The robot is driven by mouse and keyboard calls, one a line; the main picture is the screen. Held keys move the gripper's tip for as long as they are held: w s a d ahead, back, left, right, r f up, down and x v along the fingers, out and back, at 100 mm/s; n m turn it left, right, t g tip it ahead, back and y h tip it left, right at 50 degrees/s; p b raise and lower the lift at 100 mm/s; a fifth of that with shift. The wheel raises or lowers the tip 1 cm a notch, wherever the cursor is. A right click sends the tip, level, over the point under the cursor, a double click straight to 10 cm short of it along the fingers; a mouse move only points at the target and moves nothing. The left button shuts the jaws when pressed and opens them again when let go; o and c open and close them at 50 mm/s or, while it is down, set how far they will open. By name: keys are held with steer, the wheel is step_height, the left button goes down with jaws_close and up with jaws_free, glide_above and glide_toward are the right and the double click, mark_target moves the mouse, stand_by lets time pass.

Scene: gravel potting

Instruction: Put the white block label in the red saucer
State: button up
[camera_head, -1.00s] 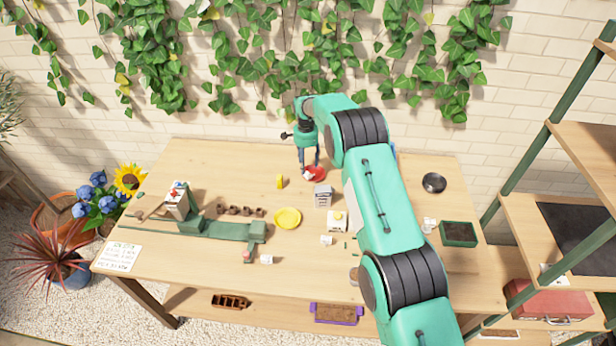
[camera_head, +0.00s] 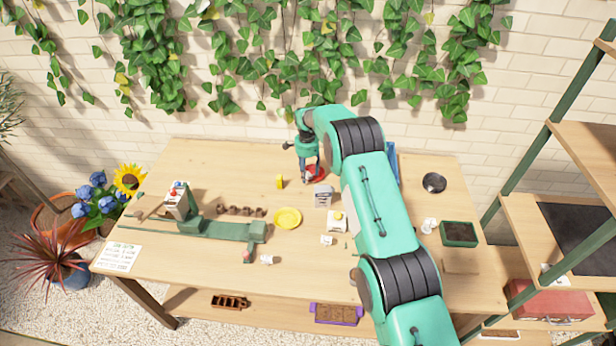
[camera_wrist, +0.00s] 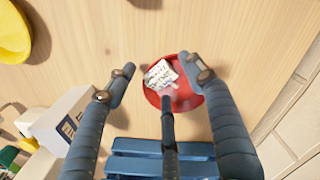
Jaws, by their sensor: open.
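The red saucer (camera_wrist: 187,98) lies on the wooden table below my gripper in the wrist view. In the head view the saucer (camera_head: 319,169) is partly covered by the gripper. The white block label (camera_wrist: 161,74), with dark print, lies tilted at the saucer's left part, near its rim. Whether it rests fully inside the rim is hard to tell. My gripper (camera_wrist: 158,68) is open above the saucer, its fingers spread to either side of the label. A middle finger reaches close to the label's lower edge; contact is unclear. In the head view my gripper (camera_head: 310,181) is low over the table.
A grey-white box (camera_head: 323,196) stands just in front of the saucer. A green bench tool (camera_head: 225,230) lies further left. The brick wall is close behind.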

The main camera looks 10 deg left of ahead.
mark_target(307, 174)
steer(key=c, duration=1.1)
steer(key=shift+o, duration=0.2)
steer(key=shift+r, duration=0.1)
step_height(307, 174, up, 10)
stand_by(0.5)
